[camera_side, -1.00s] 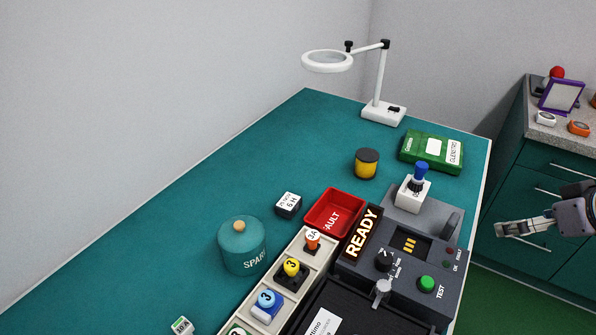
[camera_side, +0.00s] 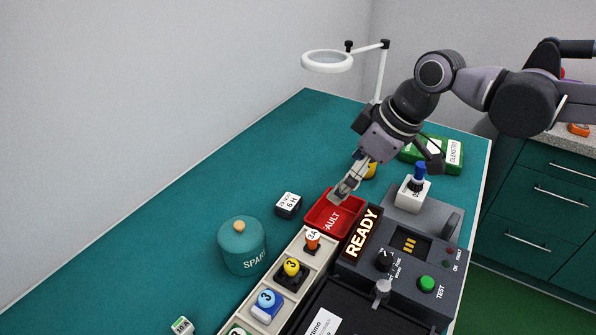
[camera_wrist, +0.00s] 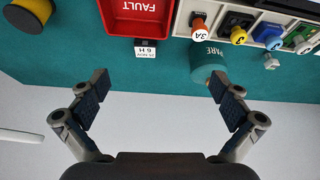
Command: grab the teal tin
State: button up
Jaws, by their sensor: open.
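The teal tin (camera_side: 243,247) stands upright on the teal bench, left of the tray, with a tan knob on its lid and partly seen "SPAR" lettering. In the wrist view the tin (camera_wrist: 207,62) shows at the upper right, by the right finger, which covers part of it. My gripper (camera_side: 341,197) is over the red fault bin in the side view, to the right of the tin and apart from it. In the wrist view my gripper (camera_wrist: 158,92) has its fingers wide apart with nothing between them.
The red bin (camera_side: 322,222), a small dated block (camera_side: 288,204) and a beige tray (camera_side: 258,310) of coloured-knob parts surround the tin. The tester (camera_side: 400,262) with a lit READY sign is at right. A magnifier lamp (camera_side: 328,61) stands behind. Bench left of the tin is clear.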

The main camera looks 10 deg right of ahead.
aim_at(250, 234)
jog(key=a+f+n, duration=0.1)
jog(key=a, duration=0.4)
jog(key=a+f+n+g, duration=0.1)
jog(key=a+f, duration=0.1)
jog(key=a, duration=0.3)
jog(key=s+a+f+n, duration=0.1)
jog(key=a+f+n, duration=0.1)
jog(key=a, duration=0.3)
jog(key=shift+a+g+y, duration=0.3)
jog(key=shift+g, duration=0.1)
jog(key=shift+a+f, duration=0.2)
jog(key=shift+f, duration=0.1)
jog(key=x, duration=0.4)
jog(key=shift+a+f, duration=0.15)
jog(key=shift+f, duration=0.25)
jog(key=shift+w+x, duration=0.15)
jog(key=shift+x, duration=1.15)
jog(key=shift+w+x, duration=0.15)
jog(key=shift+x, duration=1.15)
jog(key=c, duration=1.2)
